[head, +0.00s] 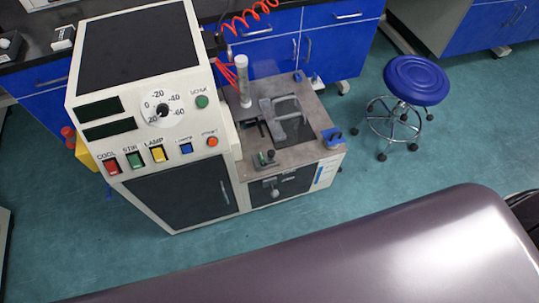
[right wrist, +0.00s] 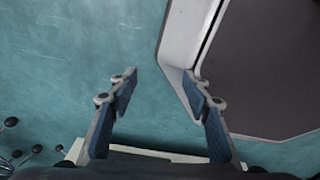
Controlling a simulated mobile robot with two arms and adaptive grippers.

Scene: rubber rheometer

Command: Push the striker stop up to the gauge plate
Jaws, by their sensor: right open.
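The tester (head: 160,110) stands in the head view, with a low metal deck (head: 310,145) on its right. On the deck are an upright pale cylinder (head: 244,82), a grey bracket (head: 288,105) by a dark plate, a small fixture with a green part (head: 264,158) at the front edge and a blue piece (head: 332,137) at the right corner. I cannot tell which of these is the striker stop or the gauge plate. My right gripper (right wrist: 160,82) is open and empty in the right wrist view, over the floor. My left gripper is not in view.
A blue stool (head: 416,80) stands right of the tester. Blue cabinets (head: 270,45) line the back. A glossy dark surface (head: 380,250) fills the foreground. In the right wrist view, a pale-edged dark panel (right wrist: 270,70) is at right.

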